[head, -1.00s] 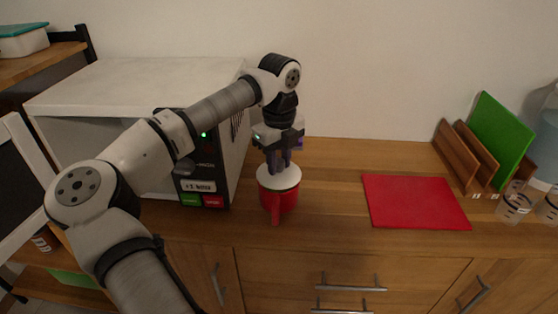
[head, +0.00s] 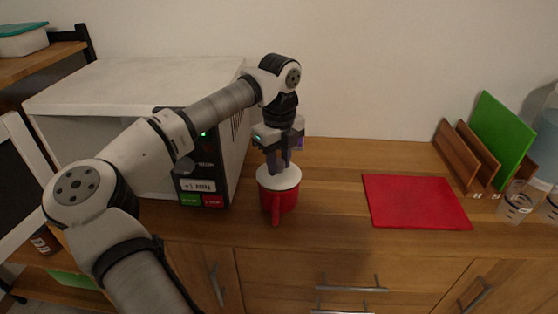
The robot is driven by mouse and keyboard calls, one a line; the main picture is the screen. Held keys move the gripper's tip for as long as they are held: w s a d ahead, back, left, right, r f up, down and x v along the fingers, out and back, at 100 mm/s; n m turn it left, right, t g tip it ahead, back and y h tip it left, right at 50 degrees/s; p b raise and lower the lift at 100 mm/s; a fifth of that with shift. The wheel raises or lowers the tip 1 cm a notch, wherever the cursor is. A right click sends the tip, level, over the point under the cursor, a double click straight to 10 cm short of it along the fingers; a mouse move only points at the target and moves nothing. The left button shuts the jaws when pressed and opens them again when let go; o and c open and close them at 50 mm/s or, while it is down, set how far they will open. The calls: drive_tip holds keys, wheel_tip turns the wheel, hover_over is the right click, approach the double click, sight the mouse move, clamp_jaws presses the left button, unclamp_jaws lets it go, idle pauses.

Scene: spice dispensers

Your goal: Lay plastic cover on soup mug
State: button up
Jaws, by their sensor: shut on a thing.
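The red soup mug (head: 279,202) stands upright on the wooden counter, just right of the microwave, its handle toward the front. The white plastic cover (head: 290,179) lies over the mug's top and looks about level. My gripper (head: 279,172) points straight down over the mug, its fingers shut on the middle of the cover. The fingertips and the cover's grip are too small to make out clearly. The cover hides the mug's rim.
The white microwave (head: 140,85) stands close on the left with its door open. A red cutting board (head: 415,201) lies flat to the right. A rack with a green board (head: 500,140) and clear glasses (head: 516,203) stand at far right. The counter between mug and red board is clear.

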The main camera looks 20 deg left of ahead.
sight(280, 161)
drive_tip(key=shift+f+b, duration=0.4)
idle(0.3)
drive_tip(key=o, duration=1)
drive_tip(key=shift+o, duration=0.2)
drive_tip(key=shift+r, duration=0.15)
wheel_tip(280, 161, up, 14)
drive_tip(key=b, duration=0.1)
drive_tip(key=shift+f, duration=0.2)
drive_tip(key=shift+d, duration=0.1)
